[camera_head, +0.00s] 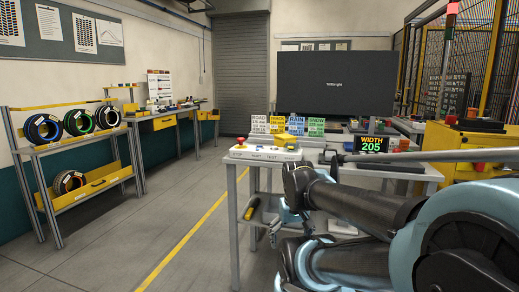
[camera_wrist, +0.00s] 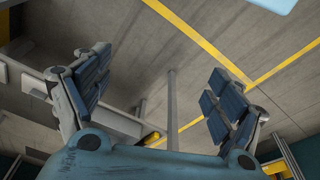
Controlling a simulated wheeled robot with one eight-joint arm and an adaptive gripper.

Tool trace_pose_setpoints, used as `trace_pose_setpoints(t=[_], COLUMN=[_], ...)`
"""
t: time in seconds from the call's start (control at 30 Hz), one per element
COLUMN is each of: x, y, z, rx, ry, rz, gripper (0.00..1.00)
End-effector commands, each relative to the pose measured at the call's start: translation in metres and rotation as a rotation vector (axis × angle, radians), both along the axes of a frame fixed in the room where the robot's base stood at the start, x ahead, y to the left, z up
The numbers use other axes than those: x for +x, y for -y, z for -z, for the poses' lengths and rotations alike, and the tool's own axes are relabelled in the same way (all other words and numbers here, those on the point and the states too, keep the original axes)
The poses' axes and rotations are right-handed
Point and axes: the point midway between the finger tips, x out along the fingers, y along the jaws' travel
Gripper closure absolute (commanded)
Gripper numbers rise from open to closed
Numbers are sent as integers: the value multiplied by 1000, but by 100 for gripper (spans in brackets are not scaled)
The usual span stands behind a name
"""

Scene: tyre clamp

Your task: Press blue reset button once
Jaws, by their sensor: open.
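A white control box (camera_head: 265,154) with small printed labels sits at the near left of the grey workbench. Bare floor and a grey table leg (camera_wrist: 172,105) show beyond the fingers. In the head view, my arm comes in from the lower right and ends beside the bench's front, lower than the control box and apart from it.
A display reading WIDTH 205 (camera_head: 372,144) and a dark bar (camera_head: 385,162) are on the bench to the right. Coloured cards (camera_head: 288,124) and a large dark screen (camera_head: 335,85) stand behind. A tyre rack (camera_head: 75,150) is at left. The floor between is clear.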

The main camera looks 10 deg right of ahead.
Motion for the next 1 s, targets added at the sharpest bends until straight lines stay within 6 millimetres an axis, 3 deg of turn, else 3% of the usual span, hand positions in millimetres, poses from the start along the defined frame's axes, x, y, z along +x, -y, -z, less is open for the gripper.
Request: trace_pose_setpoints(t=[0.03, 0.3, 0.4, 1.0], x=[0, 0, 0, 0], y=[0, 0, 0, 0], z=[0, 0, 0, 0], rx=[0, 0, 0, 0], ry=[0, 0, 0, 0], rz=[0, 0, 0, 0], gripper=[22, 84, 100, 100])
